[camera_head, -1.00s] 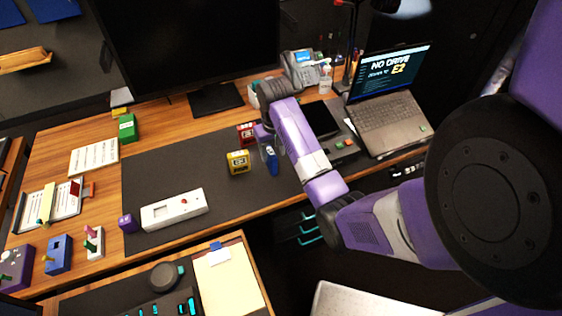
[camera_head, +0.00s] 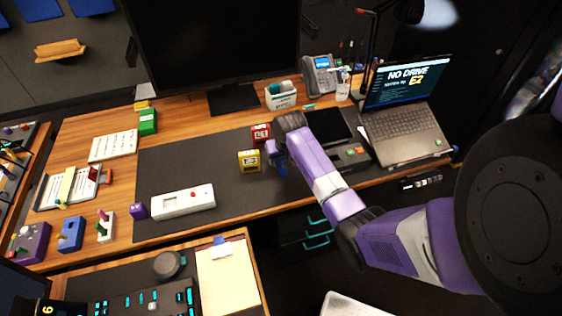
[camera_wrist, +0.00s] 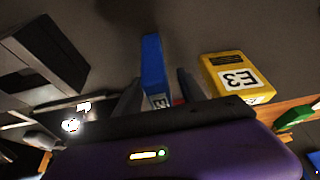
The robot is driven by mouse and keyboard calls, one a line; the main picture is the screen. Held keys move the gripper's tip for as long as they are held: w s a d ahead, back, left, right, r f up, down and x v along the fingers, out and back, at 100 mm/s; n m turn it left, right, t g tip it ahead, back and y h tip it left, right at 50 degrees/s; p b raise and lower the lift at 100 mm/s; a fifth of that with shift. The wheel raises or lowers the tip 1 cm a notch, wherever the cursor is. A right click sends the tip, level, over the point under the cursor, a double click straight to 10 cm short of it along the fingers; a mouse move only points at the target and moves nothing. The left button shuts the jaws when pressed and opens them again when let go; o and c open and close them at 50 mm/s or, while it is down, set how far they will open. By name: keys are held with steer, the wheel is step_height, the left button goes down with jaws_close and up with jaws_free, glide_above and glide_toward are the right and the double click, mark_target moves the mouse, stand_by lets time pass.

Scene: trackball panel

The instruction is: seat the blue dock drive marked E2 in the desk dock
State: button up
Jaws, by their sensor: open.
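The blue drive (camera_head: 283,171) stands on the dark desk mat, largely covered by my gripper in the head view. In the wrist view the blue drive (camera_wrist: 152,68) lies between my two dark fingertips, its white label partly cut off at the bottom. My gripper (camera_wrist: 157,95) is open, one finger on each side of the drive; I cannot tell whether they touch it. The desk dock appears to be the dark unit with red and green marks (camera_head: 353,156), right of my arm by the laptop. The laptop (camera_head: 408,84) screen reads "NO DRIVE" and "E2".
A yellow drive marked E3 (camera_wrist: 229,66) stands close beside my gripper. A red drive (camera_head: 261,133) is just behind it. A white device (camera_head: 183,202) lies on the mat at left. The mat between is clear.

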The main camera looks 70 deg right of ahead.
steer(key=shift+f, duration=0.25)
jaws_close()
steer(key=shift+w, duration=0.1)
step_height(320, 180, up, 20)
steer(key=b, duration=0.1)
stand_by(0.5)
